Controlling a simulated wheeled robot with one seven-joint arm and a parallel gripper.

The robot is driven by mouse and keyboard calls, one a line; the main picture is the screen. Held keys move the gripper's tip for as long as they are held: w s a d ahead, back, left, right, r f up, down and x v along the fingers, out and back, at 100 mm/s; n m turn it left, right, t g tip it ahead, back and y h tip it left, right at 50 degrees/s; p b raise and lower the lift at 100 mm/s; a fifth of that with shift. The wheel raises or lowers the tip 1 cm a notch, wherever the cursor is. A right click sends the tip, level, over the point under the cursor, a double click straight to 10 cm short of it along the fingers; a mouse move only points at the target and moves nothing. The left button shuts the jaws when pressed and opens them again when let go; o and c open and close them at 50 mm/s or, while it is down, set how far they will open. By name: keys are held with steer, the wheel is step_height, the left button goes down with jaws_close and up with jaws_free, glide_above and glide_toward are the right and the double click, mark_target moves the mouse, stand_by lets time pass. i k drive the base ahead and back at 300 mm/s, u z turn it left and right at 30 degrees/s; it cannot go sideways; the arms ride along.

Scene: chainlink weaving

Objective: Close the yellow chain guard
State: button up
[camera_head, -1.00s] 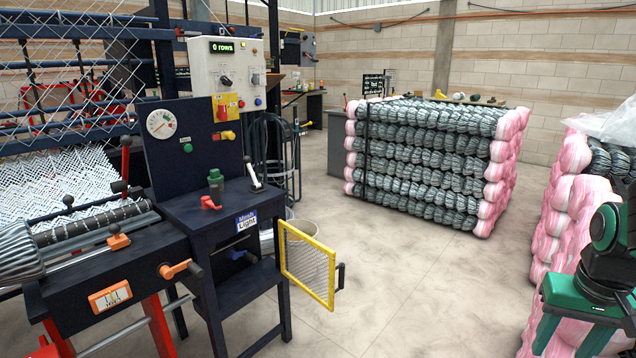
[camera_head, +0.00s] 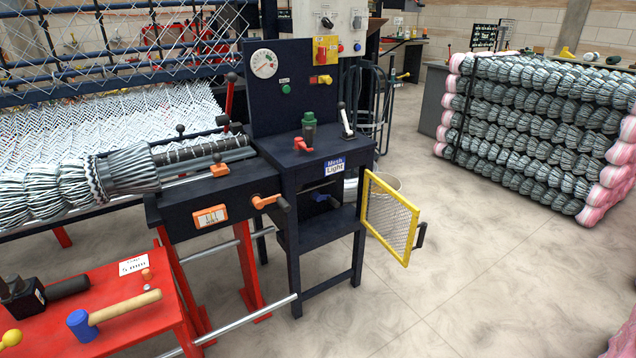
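The yellow chain guard (camera_head: 409,248) is a yellow-framed mesh door in the head camera view. It hangs on the right side of the dark blue machine stand (camera_head: 310,173) and stands swung open, out to the right. A black handle (camera_head: 421,235) sits on its outer right edge. Its hinge side is by the stand's right front leg. My gripper is not in view, so its state and its distance from the guard are hidden.
A red bench (camera_head: 108,310) with a blue-headed mallet (camera_head: 95,318) stands at lower left. Stacked wrapped mesh rolls (camera_head: 540,130) stand at right. The concrete floor (camera_head: 480,270) right of the guard is clear.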

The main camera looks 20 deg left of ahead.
mark_target(404, 261)
steer(key=u, duration=0.05)
steer(key=k, duration=0.65)
steer(key=u, duration=0.65)
steer(key=i, duration=1.75)
steer(key=z, duration=0.3)
